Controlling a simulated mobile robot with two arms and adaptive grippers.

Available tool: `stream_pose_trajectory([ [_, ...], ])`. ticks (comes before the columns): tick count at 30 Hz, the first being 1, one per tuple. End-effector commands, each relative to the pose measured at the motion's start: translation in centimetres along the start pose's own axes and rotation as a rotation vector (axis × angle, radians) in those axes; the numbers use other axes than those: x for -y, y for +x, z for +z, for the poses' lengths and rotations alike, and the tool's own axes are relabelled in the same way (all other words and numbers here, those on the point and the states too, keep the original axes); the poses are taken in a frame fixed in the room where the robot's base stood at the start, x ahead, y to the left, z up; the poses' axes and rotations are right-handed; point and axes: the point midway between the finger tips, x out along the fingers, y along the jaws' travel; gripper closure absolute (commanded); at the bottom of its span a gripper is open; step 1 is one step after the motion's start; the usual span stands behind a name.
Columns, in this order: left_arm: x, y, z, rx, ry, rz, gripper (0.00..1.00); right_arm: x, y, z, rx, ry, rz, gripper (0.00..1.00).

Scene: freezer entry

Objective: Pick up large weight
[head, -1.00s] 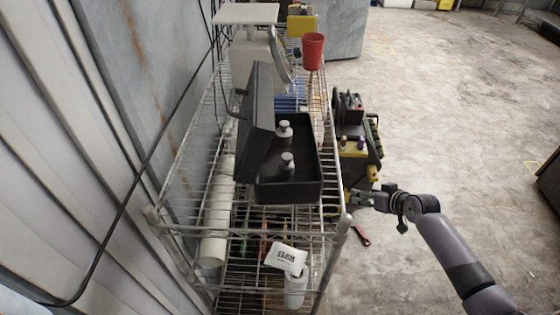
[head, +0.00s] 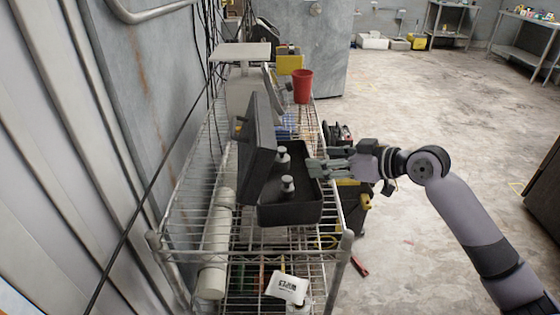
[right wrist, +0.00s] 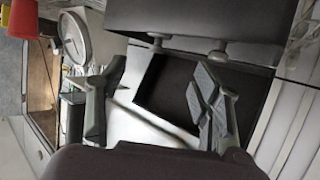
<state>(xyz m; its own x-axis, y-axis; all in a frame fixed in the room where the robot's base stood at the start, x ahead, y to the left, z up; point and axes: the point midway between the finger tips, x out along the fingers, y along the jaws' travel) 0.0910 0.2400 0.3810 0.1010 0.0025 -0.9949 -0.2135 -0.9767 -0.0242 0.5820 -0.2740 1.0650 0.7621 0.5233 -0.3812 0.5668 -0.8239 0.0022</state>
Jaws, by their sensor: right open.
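An open black case (head: 303,211) sits on the wire shelf, its lid (head: 258,140) raised on the left. Two grey knobbed weights stand in it: a farther weight (head: 283,157) and a nearer weight (head: 288,186). I cannot tell which is larger. My right gripper (head: 312,168) is open and empty at the case's right edge, pointing left toward the weights, apart from them. In the right wrist view the open fingers (right wrist: 158,82) face the case (right wrist: 165,90), with both weights (right wrist: 157,48) (right wrist: 217,53) beyond, partly seen. My left gripper is not in view.
The wire shelf (head: 190,228) stands against the wall. A red cup (head: 302,86) and a white scale (head: 245,85) stand behind the case. A white pack (head: 287,288) lies on the lower level. Black and yellow equipment (head: 352,205) is right of the shelf. Floor on the right is open.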

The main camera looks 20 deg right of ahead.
Motion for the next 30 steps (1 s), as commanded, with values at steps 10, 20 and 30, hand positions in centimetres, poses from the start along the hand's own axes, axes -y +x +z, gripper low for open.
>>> stream_pose_trajectory([
  [10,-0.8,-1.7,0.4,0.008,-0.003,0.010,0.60,-0.1,7.1,-0.2,-0.003,0.006,0.000,0.41],
  [20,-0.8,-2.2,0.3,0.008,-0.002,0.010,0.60,-0.1,10.0,-0.2,-0.003,0.005,0.001,0.41],
  [30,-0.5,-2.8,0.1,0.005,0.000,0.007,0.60,-0.1,14.3,-0.1,-0.002,0.002,0.002,0.41],
])
